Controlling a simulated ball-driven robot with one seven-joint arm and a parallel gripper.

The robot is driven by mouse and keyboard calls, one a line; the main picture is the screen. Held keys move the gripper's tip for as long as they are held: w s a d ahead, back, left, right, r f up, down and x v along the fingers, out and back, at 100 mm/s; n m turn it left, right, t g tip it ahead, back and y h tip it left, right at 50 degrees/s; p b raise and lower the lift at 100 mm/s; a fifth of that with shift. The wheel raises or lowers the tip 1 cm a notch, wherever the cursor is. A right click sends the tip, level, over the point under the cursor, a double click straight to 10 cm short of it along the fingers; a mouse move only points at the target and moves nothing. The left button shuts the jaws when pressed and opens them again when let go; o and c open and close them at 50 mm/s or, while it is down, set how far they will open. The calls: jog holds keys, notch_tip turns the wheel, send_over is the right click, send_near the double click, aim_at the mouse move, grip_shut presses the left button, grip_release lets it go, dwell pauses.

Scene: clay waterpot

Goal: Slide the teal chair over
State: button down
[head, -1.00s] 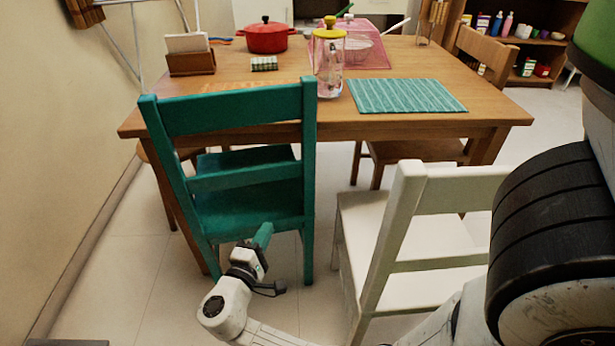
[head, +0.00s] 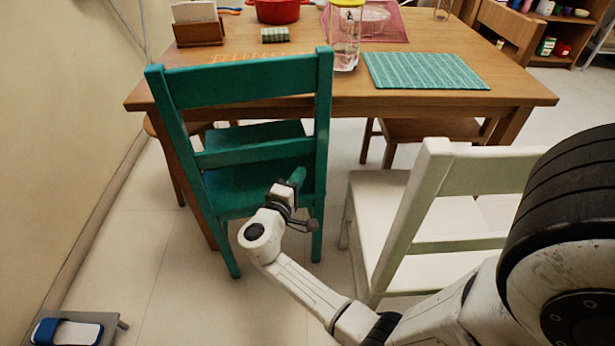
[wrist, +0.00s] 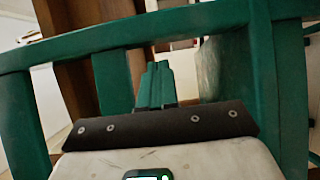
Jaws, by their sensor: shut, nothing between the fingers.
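The teal chair (head: 245,90) stands upright at the near side of the wooden table, its back toward me and its seat partly under the tabletop. My gripper (head: 298,177) is at the lower right part of the chair's back, in front of the seat. In the wrist view, my gripper's teal fingers (wrist: 155,84) are shut and empty. They point in under a teal rail (wrist: 190,22), with a teal post (wrist: 262,80) close on the right. I cannot tell whether they touch the chair.
A white chair (head: 412,225) stands close on the right of my arm. The table (head: 220,58) holds a yellow-lidded jar (head: 345,40), a teal placemat (head: 425,70) and a red pot (head: 277,10). A wall (head: 55,130) is on the left. Floor between wall and chair is clear.

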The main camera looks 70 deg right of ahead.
jog(key=shift+s+d, duration=0.85)
jog(key=shift+s, duration=0.15)
